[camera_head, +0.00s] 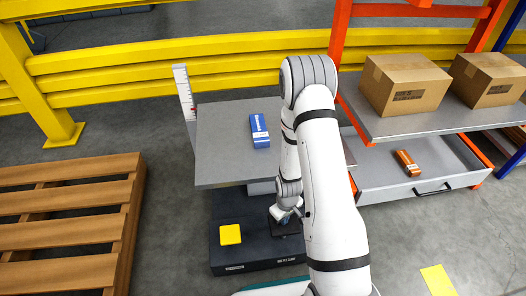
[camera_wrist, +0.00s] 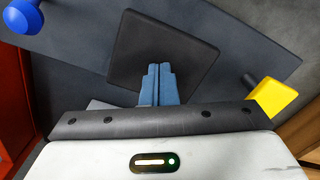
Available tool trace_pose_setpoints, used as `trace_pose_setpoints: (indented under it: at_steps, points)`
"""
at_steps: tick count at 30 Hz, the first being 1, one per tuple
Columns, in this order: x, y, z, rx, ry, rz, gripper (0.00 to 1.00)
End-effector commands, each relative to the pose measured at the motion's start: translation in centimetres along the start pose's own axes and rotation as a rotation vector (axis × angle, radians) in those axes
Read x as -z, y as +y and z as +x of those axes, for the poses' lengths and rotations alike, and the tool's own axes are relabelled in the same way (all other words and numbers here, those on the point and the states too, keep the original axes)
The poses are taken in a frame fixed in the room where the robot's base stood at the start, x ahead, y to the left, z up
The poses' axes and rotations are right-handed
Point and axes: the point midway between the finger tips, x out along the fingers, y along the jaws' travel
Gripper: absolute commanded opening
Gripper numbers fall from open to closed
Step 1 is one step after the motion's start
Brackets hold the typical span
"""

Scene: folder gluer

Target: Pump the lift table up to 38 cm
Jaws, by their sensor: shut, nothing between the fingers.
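The lift table has a flat grey top (camera_head: 218,150) and a dark base (camera_head: 240,258) on the floor. A white upright scale (camera_head: 184,92) with a small red mark stands at its back left; its figures are too small to read. A yellow pedal (camera_head: 230,235) is on the base's left; it also shows in the wrist view (camera_wrist: 277,97). A black square pedal (camera_wrist: 190,55) lies under my gripper (camera_wrist: 160,68), whose blue fingers are together and empty. In the head view my gripper (camera_head: 285,220) is low over the base's right side. I cannot tell whether it touches the pedal.
A blue box (camera_head: 259,131) lies on the table top. A wooden pallet (camera_head: 70,215) is at left and yellow rails (camera_head: 180,55) run behind. At right, an orange-framed shelf holds two cartons (camera_head: 404,84) above an open drawer (camera_head: 415,185). A blue knob (camera_wrist: 22,15) shows in the wrist view.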

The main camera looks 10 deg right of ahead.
Motion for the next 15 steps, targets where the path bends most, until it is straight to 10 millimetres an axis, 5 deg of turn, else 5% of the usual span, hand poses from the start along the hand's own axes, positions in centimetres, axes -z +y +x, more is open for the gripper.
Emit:
trace_pose_setpoints:
  at_steps: [15]
  points:
    - [0.0,0.0,4.2,0.000,-0.001,0.001,0.00]
